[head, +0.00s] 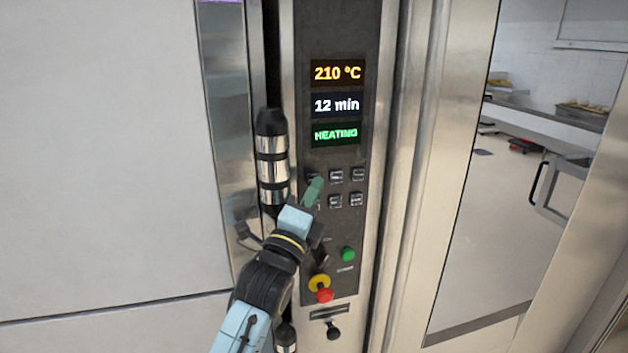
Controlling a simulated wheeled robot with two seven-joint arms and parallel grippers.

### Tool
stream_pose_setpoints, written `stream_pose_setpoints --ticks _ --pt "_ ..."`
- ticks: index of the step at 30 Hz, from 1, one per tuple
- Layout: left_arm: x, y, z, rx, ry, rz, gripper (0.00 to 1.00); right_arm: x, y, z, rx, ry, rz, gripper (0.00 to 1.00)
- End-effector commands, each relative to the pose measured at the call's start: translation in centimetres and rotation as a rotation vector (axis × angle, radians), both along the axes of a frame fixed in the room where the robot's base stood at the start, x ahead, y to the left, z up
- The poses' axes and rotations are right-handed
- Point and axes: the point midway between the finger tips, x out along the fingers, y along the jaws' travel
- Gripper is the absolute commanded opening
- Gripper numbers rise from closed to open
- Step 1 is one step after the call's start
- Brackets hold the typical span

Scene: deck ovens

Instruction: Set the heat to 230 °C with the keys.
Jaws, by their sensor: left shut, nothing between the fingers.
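The oven's control panel (340,230) is a dark upright strip. Its top display (337,73) reads 210 °C in orange, the middle display (336,105) reads 12 min, and the lower one (336,135) reads HEATING in green. Below are two rows of small keys (336,175); their labels are too small to read. My left gripper (315,185) is shut and empty, its green fingertips at the left end of the key rows. It partly hides the left keys, and I cannot tell whether it touches one. My right gripper is not in view.
A black and chrome vertical handle (271,160) stands just left of the panel, close to my left arm. Below the keys are a green button (348,254) and a red knob on yellow (322,288). A kitchen with a counter (550,115) opens at the right.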

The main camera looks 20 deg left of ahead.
Motion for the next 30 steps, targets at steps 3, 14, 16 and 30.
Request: stream_pose_setpoints --ticks 3,14,16,30 --pt "0.04 0.02 -0.01 0.0 0.0 0.0 0.0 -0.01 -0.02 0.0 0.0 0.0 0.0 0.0" --pt "0.4 0.25 -0.01 -0.001 0.0 0.0 0.0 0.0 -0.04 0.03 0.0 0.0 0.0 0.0" --pt "0.47 0.29 -0.01 0.0 0.0 0.0 0.0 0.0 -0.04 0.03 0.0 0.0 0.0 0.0" --pt "0.65 0.45 0.0 0.0 0.0 0.0 0.0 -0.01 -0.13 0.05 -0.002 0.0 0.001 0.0"
